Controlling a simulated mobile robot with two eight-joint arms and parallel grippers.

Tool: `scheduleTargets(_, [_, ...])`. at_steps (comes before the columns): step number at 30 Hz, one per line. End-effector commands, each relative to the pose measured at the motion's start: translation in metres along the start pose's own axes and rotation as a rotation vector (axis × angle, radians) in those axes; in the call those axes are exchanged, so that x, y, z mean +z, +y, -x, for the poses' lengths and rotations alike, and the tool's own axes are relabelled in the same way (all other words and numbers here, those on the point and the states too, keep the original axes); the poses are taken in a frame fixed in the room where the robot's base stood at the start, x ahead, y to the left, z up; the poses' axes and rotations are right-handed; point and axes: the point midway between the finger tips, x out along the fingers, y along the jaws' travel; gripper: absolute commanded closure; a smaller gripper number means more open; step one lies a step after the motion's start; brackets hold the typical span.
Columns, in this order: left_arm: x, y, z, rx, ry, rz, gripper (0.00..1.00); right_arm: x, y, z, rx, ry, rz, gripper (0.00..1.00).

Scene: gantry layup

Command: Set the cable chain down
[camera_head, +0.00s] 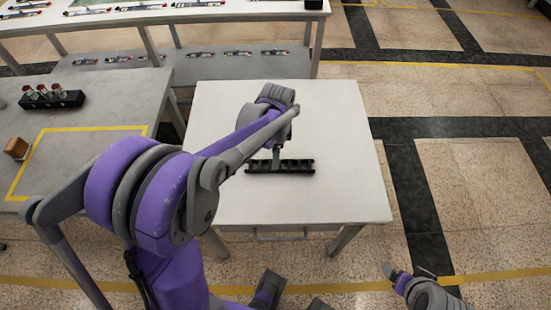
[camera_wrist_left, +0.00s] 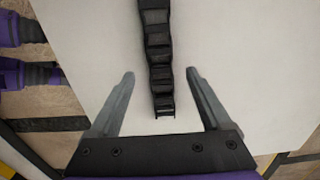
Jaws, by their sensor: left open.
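The cable chain (camera_head: 295,166) is a black segmented strip lying flat on the white table (camera_head: 350,200), left to right across its middle. In the left wrist view the chain (camera_wrist_left: 158,50) runs from the top edge down to between the fingers. My left gripper (camera_head: 277,160) is over the chain's middle in the head view, partly hidden by its own wrist. In the wrist view my left gripper (camera_wrist_left: 160,75) is open, one finger on each side of the chain, with a gap on both sides. My right gripper (camera_head: 407,270) is low at the right, away from the table; its fingers are too small to judge.
A grey table (camera_head: 100,95) with a yellow taped outline stands at the left. It bears a black holder (camera_head: 52,100) with several fittings and a brown block (camera_head: 16,148). A rack (camera_head: 240,66) with tools stands behind. The white table's right side is clear.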

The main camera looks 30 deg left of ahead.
Motion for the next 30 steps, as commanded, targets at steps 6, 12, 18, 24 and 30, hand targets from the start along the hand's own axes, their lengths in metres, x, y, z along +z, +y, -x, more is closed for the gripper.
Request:
scheduleTargets(6, [0.0,0.0,0.043,0.0,0.0,0.0,0.18,-0.004,0.0,0.005,0.0,0.002,0.0,0.13])
scheduleTargets(12, [0.0,0.002,0.061,-0.003,0.001,0.007,0.18,-0.004,0.0,0.007,0.0,0.003,0.0,0.13])
scheduleTargets(18, [-0.001,0.04,0.074,-0.072,0.042,0.186,0.18,-0.004,0.0,0.007,0.0,0.003,0.0,0.13])
scheduleTargets(24, [0.005,0.109,0.077,-0.18,0.173,0.553,0.18,-0.004,0.0,0.007,0.0,0.003,0.0,0.13])
scheduleTargets(30, [0.013,0.16,0.063,-0.222,0.328,0.863,0.18,-0.004,0.0,0.007,0.0,0.003,0.0,0.13])
